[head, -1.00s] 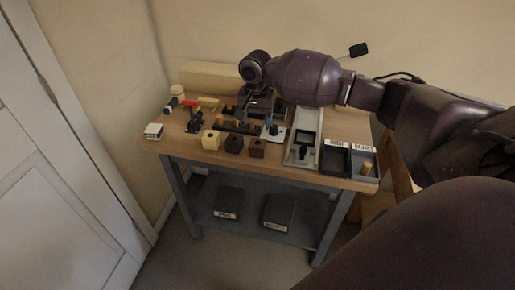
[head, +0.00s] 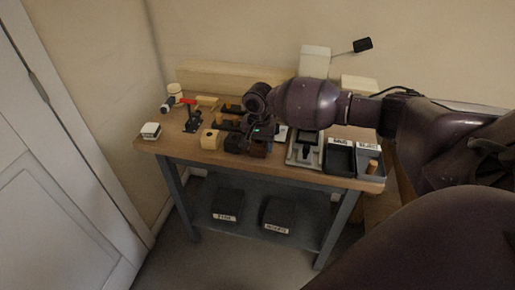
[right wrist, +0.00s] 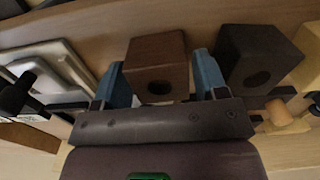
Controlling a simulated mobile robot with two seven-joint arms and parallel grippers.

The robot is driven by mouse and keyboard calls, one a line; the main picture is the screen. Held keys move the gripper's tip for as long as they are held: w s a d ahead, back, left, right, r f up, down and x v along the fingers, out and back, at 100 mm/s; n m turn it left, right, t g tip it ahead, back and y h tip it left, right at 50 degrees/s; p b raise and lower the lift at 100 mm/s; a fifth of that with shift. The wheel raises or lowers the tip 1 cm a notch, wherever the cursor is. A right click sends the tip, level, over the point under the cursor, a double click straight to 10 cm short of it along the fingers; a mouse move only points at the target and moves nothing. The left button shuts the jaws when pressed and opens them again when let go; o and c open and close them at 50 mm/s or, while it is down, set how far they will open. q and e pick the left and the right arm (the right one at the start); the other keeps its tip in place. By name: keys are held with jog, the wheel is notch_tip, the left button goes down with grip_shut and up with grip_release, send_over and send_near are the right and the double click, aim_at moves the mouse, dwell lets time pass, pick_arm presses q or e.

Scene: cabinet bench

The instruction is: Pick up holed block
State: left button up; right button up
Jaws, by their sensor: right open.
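Three holed blocks stand in a row at the bench's front: a light wooden one (head: 209,139), a black one (head: 234,144) and a dark brown one (head: 258,149). My right gripper (head: 262,139) is low over the brown block and hides part of it. In the right wrist view the brown block (right wrist: 157,62) shows a round hole in one face. My right gripper (right wrist: 161,68) is open, with one blue finger on each side of this block. The black block (right wrist: 257,55) is just outside the right finger. My left gripper is out of view.
A grey fixture (head: 304,158) and labelled bins (head: 340,158) stand right of the blocks. A red-handled clamp (head: 191,120) and a small white box (head: 151,131) are at the left. The bench's front edge (head: 230,164) is close to the blocks.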

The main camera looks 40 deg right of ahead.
jog(key=shift+r, duration=0.15)
jog(key=shift+c, duration=0.3)
jog(key=c, duration=0.5)
jog(key=shift+c, duration=0.7)
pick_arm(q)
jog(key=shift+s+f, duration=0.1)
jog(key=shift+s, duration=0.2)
pick_arm(e)
jog(key=shift+r, duration=0.1)
